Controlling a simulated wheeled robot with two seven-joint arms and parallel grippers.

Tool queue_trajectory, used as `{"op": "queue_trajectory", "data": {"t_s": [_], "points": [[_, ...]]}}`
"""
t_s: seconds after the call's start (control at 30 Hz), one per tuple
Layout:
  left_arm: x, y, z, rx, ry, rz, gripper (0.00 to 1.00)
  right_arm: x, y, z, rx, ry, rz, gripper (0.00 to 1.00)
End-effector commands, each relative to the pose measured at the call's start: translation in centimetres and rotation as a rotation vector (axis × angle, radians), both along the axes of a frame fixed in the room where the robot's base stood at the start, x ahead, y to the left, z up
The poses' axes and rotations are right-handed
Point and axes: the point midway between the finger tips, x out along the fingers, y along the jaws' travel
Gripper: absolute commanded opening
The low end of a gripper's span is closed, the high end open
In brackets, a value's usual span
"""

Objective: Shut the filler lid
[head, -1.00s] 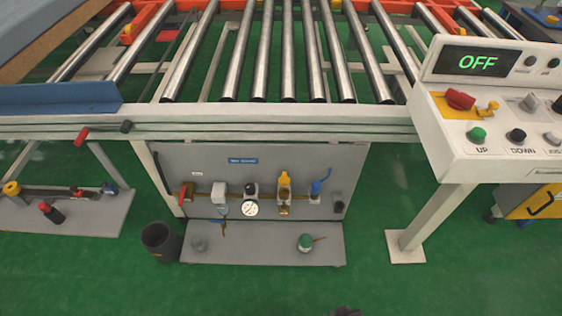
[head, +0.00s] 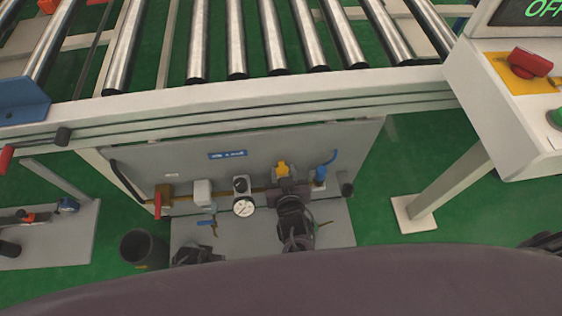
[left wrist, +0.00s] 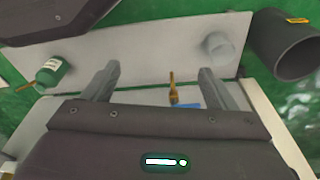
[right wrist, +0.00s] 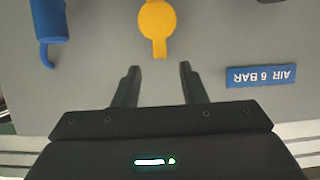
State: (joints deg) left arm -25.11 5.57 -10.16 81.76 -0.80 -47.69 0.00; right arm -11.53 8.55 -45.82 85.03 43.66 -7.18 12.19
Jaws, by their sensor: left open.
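The filler lid (head: 281,169) is yellow and sits on the unit at the right part of the grey panel. In the right wrist view the yellow lid (right wrist: 156,22) shows a round face with a narrow tab pointing towards my fingers. I cannot tell how far it is tilted. My right gripper (head: 289,184) is in front of it and hides the unit below. Its fingers (right wrist: 158,75) are apart and empty, short of the lid. My left gripper (head: 195,250) is low over the grey base shelf. Its fingers (left wrist: 157,77) are apart with nothing held.
A green bottle (left wrist: 53,73) and a grey knob-like piece (left wrist: 218,44) stand on the shelf. A dark bin (head: 138,247) is on the floor. Rollers lie above.

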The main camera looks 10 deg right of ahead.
Motion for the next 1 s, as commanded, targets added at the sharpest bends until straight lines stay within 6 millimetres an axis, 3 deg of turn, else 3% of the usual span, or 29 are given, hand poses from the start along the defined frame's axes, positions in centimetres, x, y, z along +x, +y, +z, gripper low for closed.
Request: {"op": "queue_trajectory", "data": {"t_s": [0.23, 0.6, 0.9, 1.0], "points": [[0.7, -0.5, 1.6, -0.005, 0.006, -0.009, 0.79, 3.2, 0.0, -1.4, 0.0, -0.001, 0.0, 0.38], [0.8, -0.7, 2.1, -0.005, 0.008, -0.011, 0.79, 3.7, 0.0, -1.6, 0.001, 0.002, 0.001, 0.38], [0.9, -0.7, 2.1, -0.005, 0.007, -0.011, 0.79, 3.7, 0.0, -1.6, 0.001, 0.002, 0.001, 0.0], [0.9, -0.7, 2.1, -0.005, 0.007, -0.011, 0.79, 3.7, 0.0, -1.6, 0.0, 0.002, 0.001, 0.0]]}}
